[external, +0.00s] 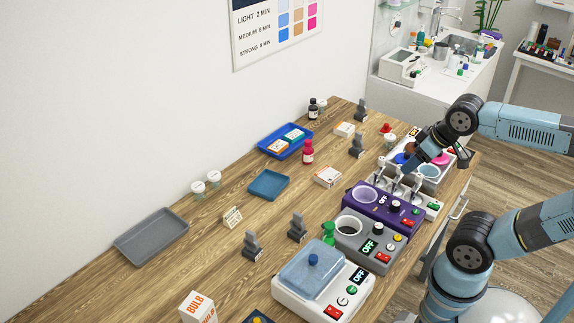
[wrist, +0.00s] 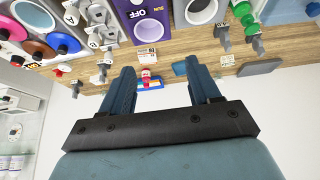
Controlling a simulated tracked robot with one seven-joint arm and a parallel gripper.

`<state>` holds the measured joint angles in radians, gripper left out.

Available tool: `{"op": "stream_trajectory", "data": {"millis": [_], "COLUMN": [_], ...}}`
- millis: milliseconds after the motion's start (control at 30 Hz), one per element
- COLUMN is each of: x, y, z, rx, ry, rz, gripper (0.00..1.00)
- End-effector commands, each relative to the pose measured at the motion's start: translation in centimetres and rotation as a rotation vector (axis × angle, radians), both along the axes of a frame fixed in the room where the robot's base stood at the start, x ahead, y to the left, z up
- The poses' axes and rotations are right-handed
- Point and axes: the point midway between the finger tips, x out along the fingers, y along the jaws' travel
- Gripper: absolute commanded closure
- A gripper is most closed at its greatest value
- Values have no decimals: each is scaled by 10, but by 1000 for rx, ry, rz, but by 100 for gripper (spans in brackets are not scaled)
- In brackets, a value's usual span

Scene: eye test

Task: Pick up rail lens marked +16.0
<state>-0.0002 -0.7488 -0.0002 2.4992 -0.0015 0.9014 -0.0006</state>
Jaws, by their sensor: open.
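No +16.0 marking is legible in either view, so I cannot tell which piece is that rail lens. Small grey upright holders (external: 398,186) stand in a row behind the purple device; in the wrist view pieces labelled A and B (wrist: 97,14) stand beside it. Dark grey stepped stands (external: 251,245) are spread over the table, one more at the middle (external: 297,228), one farther back (external: 357,147). My gripper (external: 409,168) is above the far right of the table, close to the grey holders. In the wrist view its fingers (wrist: 164,90) are wide apart with nothing held between them.
A purple device (external: 378,212), a grey device (external: 366,240) and a white device (external: 322,292) line the right edge. Blue trays (external: 268,197), a grey tray (external: 150,237), a red bottle (external: 308,152) and small boxes (external: 327,177) lie on the wooden table. Bare table shows left of centre.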

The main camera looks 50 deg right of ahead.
Motion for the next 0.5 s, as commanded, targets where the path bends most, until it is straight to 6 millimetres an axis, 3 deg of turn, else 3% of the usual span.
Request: {"op": "stream_trajectory", "data": {"millis": [167, 500], "x": [10, 54], "y": [-7, -45], "z": [-4, -29], "rx": [-43, -258], "ry": [55, 310], "rz": [26, 154], "gripper": [38, 38]}}
